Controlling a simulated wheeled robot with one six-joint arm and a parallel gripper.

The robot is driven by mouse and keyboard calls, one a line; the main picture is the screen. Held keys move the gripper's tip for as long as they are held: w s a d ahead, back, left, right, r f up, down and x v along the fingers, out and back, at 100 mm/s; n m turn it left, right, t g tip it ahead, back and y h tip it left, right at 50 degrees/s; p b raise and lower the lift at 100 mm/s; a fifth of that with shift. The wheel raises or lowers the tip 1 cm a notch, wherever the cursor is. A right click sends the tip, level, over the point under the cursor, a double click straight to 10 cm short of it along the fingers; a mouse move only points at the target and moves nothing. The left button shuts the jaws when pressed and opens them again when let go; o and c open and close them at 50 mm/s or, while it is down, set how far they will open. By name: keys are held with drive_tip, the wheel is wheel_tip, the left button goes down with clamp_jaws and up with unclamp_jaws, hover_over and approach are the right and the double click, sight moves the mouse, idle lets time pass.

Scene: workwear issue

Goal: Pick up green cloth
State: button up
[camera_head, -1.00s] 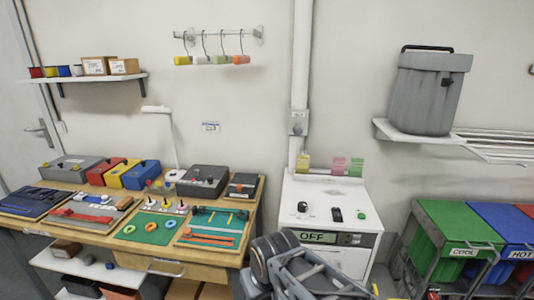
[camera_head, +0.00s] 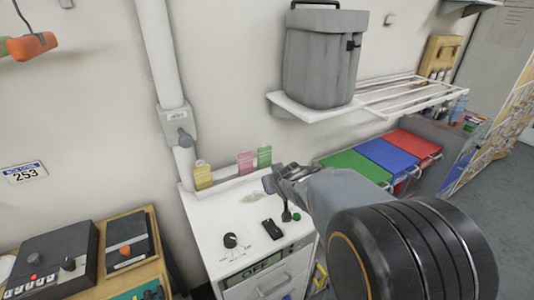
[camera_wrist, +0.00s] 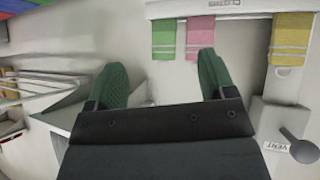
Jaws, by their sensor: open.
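The green cloth (camera_head: 264,156) stands at the back edge of the white cabinet, the rightmost of three small cloths. In the wrist view the green cloth (camera_wrist: 164,38) shows past the fingertips, lined up with the gap between them. My gripper (camera_head: 276,178) is just in front of the green cloth in the head view, over the cabinet top. In the wrist view its two green-padded fingers (camera_wrist: 161,66) are spread wide with nothing between them. The fingers appear apart from the cloth.
A pink cloth (camera_head: 245,162) and a yellow cloth (camera_head: 202,175) stand left of the green one. The white cabinet (camera_head: 222,215) has a knob and buttons on top. A wall shelf (camera_head: 300,108) with a grey bin (camera_head: 322,60) is above right. A pipe (camera_head: 160,60) runs up behind.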

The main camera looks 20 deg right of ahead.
sight(266, 155)
drive_tip(key=w+d+f+t+y+p, duration=0.1)
drive_tip(key=w, duration=0.4)
drive_tip(key=w+d+f+n+t+y+p, duration=0.1)
drive_tip(key=w+d+t+y+p, duration=0.1)
drive_tip(key=w, duration=0.4)
drive_tip(key=w+d+f+n+t+y+p, duration=0.1)
drive_tip(key=w+d, duration=0.1)
drive_tip(key=w, duration=0.3)
drive_tip(key=shift+w+d+f+t, duration=0.1)
drive_tip(key=shift+w+f+t, duration=0.2)
drive_tip(key=shift+t, duration=0.1)
drive_tip(key=shift+p+x, duration=1.25)
drive_tip(key=shift+x, duration=1.35)
drive_tip(key=shift+c, duration=0.4)
drive_tip(key=c, duration=0.5)
